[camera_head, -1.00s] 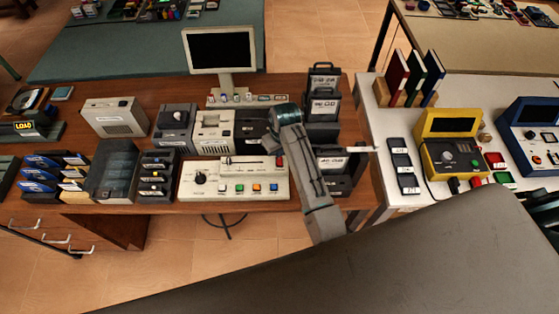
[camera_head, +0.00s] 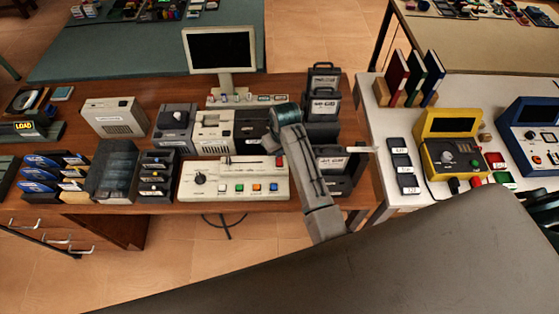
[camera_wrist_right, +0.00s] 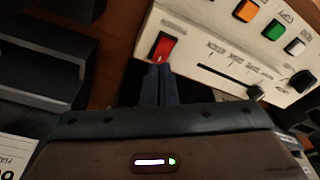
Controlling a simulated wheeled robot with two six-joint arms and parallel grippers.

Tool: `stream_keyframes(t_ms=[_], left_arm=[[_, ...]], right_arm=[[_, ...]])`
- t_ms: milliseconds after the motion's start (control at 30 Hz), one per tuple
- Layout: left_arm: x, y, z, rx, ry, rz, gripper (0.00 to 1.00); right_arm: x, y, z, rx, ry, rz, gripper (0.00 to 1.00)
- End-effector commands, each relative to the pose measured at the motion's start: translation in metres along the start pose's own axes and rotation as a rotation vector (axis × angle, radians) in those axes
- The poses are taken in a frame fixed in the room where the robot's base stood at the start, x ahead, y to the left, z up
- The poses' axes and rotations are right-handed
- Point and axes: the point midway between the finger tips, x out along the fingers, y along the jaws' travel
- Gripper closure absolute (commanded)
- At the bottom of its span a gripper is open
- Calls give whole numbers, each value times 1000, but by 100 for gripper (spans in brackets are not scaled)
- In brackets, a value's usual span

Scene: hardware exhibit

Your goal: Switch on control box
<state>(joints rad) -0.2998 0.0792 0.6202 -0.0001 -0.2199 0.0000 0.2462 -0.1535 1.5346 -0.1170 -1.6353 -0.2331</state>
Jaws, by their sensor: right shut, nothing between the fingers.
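The control box (camera_head: 235,190) is a cream panel on the brown desk, with a dark knob, coloured buttons and a slider. Its red rocker switch (camera_wrist_right: 161,48) sits near one corner of the panel in the right wrist view; it also shows in the head view (camera_head: 279,161) beside my arm. I cannot tell which side of the rocker is pressed. My right gripper (camera_wrist_right: 157,70) is shut and empty, its fingertips right by the near end of the switch. Whether they touch it is unclear. In the head view my right arm hides most of the gripper. My left gripper is not in view.
A monitor (camera_head: 220,51) stands behind the box. Dark cases (camera_head: 322,105) stand close to the right of my right arm. Grey and white devices (camera_head: 212,132) crowd the desk behind the box. A white table (camera_head: 376,115) with a yellow console (camera_head: 450,153) is farther right.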

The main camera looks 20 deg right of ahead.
Motion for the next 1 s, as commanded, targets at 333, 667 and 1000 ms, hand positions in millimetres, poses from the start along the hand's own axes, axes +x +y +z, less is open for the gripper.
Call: stream_keyframes(t_ms=[333, 667, 1000], left_arm=[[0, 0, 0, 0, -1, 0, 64], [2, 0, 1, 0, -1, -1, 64], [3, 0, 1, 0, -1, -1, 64]], right_arm=[[1, 0, 0, 0, 0, 0, 100], [5, 0, 1, 0, 0, 0, 100], [10, 0, 2, 0, -1, 0, 100]])
